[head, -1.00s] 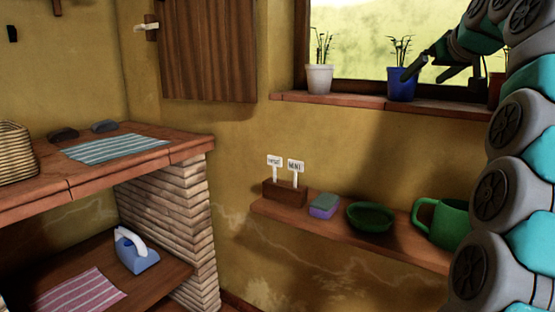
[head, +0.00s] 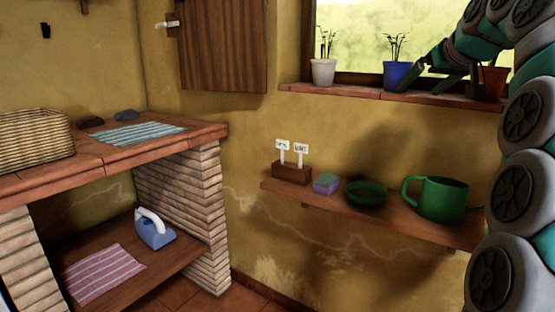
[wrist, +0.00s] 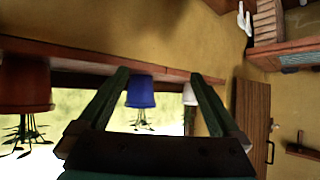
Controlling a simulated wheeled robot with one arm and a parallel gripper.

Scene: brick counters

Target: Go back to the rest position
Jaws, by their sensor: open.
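My gripper (head: 426,74) is in front of the window at the upper right in the head view, close to the blue flower pot (head: 398,75). It is open and nothing is held in it. In the wrist view, which is upside down, the two fingers of my gripper (wrist: 158,74) stand apart. The blue pot (wrist: 140,90) shows between them, beyond the tips. I cannot tell whether a finger touches the pot.
The windowsill (head: 345,92) also carries a white pot (head: 323,72) and a terracotta pot (head: 494,82). A brick counter (head: 85,168) stands left.

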